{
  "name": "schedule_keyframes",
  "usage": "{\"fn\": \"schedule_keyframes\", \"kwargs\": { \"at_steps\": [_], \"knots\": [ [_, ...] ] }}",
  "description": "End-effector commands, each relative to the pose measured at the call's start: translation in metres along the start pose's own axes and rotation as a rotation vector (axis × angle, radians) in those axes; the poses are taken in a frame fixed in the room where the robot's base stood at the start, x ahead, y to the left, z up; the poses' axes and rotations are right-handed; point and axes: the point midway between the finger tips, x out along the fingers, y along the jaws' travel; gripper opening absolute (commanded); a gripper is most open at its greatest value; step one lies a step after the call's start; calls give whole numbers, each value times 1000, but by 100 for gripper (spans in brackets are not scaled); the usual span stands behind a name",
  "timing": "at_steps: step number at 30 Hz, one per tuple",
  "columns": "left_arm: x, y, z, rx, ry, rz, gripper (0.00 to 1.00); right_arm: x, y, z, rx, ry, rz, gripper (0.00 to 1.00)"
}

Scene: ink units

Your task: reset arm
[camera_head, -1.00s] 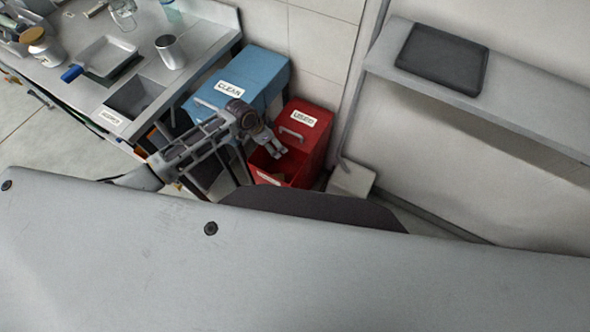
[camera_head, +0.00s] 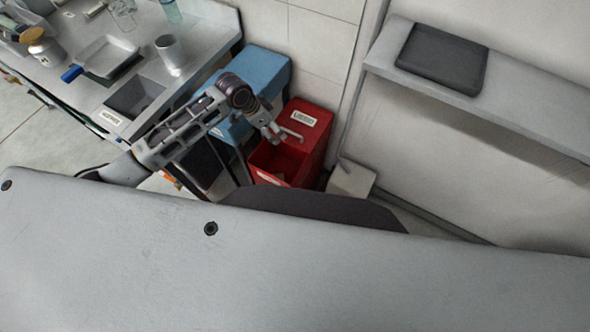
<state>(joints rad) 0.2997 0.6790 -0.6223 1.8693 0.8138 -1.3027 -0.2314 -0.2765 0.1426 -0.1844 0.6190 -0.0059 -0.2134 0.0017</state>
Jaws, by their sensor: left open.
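My left arm comes in from the left in the head view. My left gripper (camera_head: 275,132) is above the open red bin (camera_head: 318,125), near its back handle. The gripper is open, and I see nothing between its fingers. A small brownish thing lies inside the red bin, partly hidden by the front wall. My right gripper is not in view.
A blue bin (camera_head: 268,68) stands beside the red one, partly covered by my arm. The grey bench (camera_head: 205,22) at upper left holds a metal cup (camera_head: 170,52), a tray (camera_head: 105,55) and a bottle (camera_head: 171,10). A shelf (camera_head: 520,98) with a dark pad (camera_head: 442,57) is at right.

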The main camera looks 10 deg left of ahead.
Motion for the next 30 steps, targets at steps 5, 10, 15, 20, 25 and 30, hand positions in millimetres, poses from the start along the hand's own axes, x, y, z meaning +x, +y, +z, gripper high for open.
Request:
{"fn": "schedule_keyframes", "kwargs": {
  "at_steps": [5,10,15,20,25,30],
  "knots": [
    [0,0,0,0,0,0,100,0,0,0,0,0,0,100],
    [0,0,0,0,0,0,100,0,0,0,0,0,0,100],
    [0,0,0,0,0,0,100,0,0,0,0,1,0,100],
    [0,0,0,0,0,0,100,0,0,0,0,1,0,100],
    [1,2,0,-1,1,1,100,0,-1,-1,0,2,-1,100],
    [2,14,0,-6,6,3,100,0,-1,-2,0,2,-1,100]
  ]
}}
